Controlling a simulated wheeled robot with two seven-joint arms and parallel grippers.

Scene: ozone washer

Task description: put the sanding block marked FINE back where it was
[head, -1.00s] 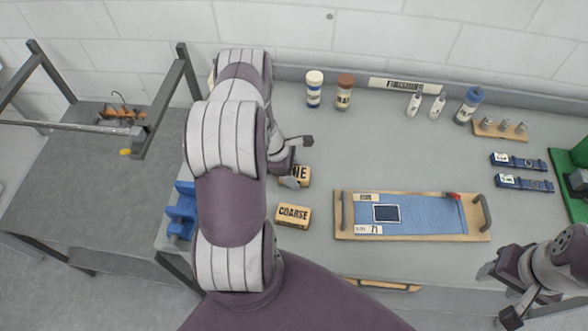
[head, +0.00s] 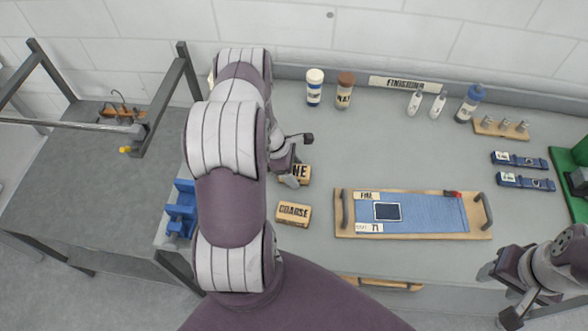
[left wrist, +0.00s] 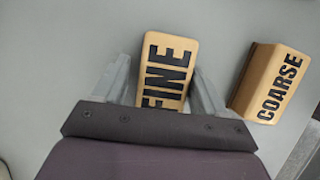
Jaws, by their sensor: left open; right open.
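The sanding block marked FINE (left wrist: 168,68) lies on the grey bench top, between the two fingers of my left gripper (left wrist: 166,85) in the left wrist view. The fingers are open, with a gap on each side of the block. In the head view the FINE block (head: 302,173) is partly hidden by my left gripper (head: 290,176), and only the end of its lettering shows. The block marked COARSE (head: 293,214) lies just in front of it, and it also shows in the left wrist view (left wrist: 270,82). My right gripper (head: 500,292) is open and empty at the lower right.
A wooden tray (head: 415,234) with a blue sheet lies right of the blocks. Blue holders (head: 181,209) stand at the bench's left edge. Bottles (head: 314,88) stand along the back. The bench between the bottles and the tray is clear.

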